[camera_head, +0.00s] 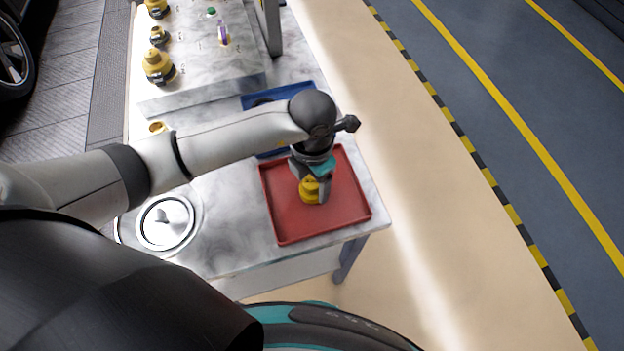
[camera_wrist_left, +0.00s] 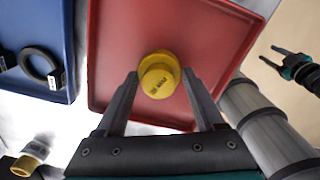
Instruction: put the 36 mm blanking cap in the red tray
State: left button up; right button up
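The yellow blanking cap (camera_head: 310,190) is in the red tray (camera_head: 283,224), near the tray's middle. It also shows in the left wrist view (camera_wrist_left: 160,76), with dark lettering on its top that is too small to read surely. My left gripper (camera_head: 318,190) points down over the tray, its fingers on either side of the cap. In the left wrist view the left gripper (camera_wrist_left: 160,75) has narrow gaps between its fingertips and the cap, so it looks open. My right gripper (camera_wrist_left: 274,56) shows at the right of that view, its fingers apart and empty.
A blue tray (camera_head: 290,91) lies behind the red tray, with a black ring (camera_wrist_left: 40,66) in it. Another yellow fitting (camera_head: 157,127) stands left of the blue tray. A round lid (camera_head: 166,222) is at the front left. Several yellow caps (camera_head: 158,66) stand on the raised slab.

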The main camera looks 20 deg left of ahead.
aim_at(312, 182)
pick_arm(q)
jog(key=o, duration=0.4)
jog(key=shift+c, duration=0.2)
jog(key=shift+r, duration=0.1)
notch_tip(312, 182, up, 12)
jog(key=p, duration=0.1)
